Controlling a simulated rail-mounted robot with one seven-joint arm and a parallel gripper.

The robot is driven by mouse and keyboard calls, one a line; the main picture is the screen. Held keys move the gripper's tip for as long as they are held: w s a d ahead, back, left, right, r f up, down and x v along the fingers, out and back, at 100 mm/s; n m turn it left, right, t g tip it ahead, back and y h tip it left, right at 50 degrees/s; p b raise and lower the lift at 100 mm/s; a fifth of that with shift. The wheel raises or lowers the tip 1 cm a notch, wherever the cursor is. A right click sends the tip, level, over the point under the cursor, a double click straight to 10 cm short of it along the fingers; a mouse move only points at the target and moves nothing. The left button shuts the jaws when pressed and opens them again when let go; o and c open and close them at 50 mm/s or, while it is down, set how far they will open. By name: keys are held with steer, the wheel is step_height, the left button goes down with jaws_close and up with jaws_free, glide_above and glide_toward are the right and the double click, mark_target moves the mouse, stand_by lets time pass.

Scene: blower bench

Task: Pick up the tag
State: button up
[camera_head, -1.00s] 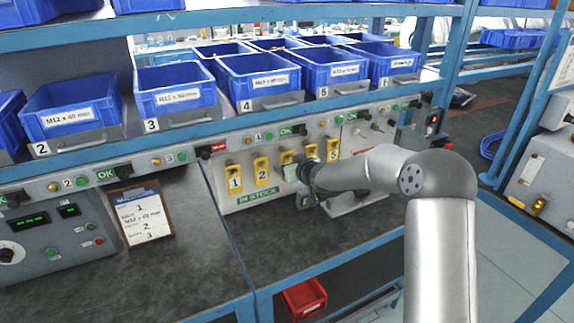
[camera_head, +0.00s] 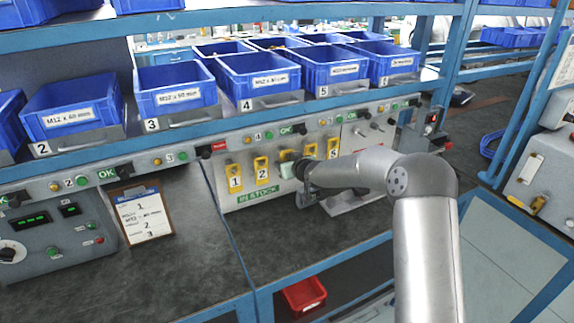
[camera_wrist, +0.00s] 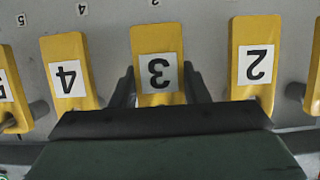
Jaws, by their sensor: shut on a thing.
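Yellow tags with black numbers hang in a row on the grey "IN STOCK" panel (camera_head: 290,197). In the wrist view they appear upside down. Tag 3 (camera_wrist: 170,30) is in the middle there, with a finger of my gripper (camera_wrist: 160,92) at each side, shut on it. Tag 4 (camera_wrist: 66,75) is left of it and tag 2 (camera_wrist: 255,65) right of it. In the head view, tag 1 (camera_head: 235,178), tag 2 (camera_head: 262,170) and tag 5 (camera_head: 333,148) show clearly. My gripper (camera_head: 290,170) partly covers tag 3 there. I cannot tell whether tag 3 still rests on its support.
Blue bins (camera_head: 258,82) stand on the shelf above the panel. A control rail with buttons and switches runs just over the tags. A clipboard (camera_head: 142,215) leans at the left. The dark bench top (camera_head: 190,265) in front is mostly clear. A red bin (camera_head: 304,297) is below.

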steer(key=shift+r, duration=0.2)
steer(key=s+d+b, duration=0.1)
steer(key=s+d, duration=0.8)
steer(key=s, duration=0.6)
steer(key=shift+s+d+r+b, duration=0.2)
steer(key=shift+r+b, duration=0.2)
steer(key=shift+r, duration=0.05)
steer(key=s+d+p, duration=0.1)
steer(key=s+d, duration=0.3)
steer(key=s, duration=0.2)
steer(key=shift+s+p, duration=0.2)
steer(key=shift+p, duration=0.2)
stand_by(1.0)
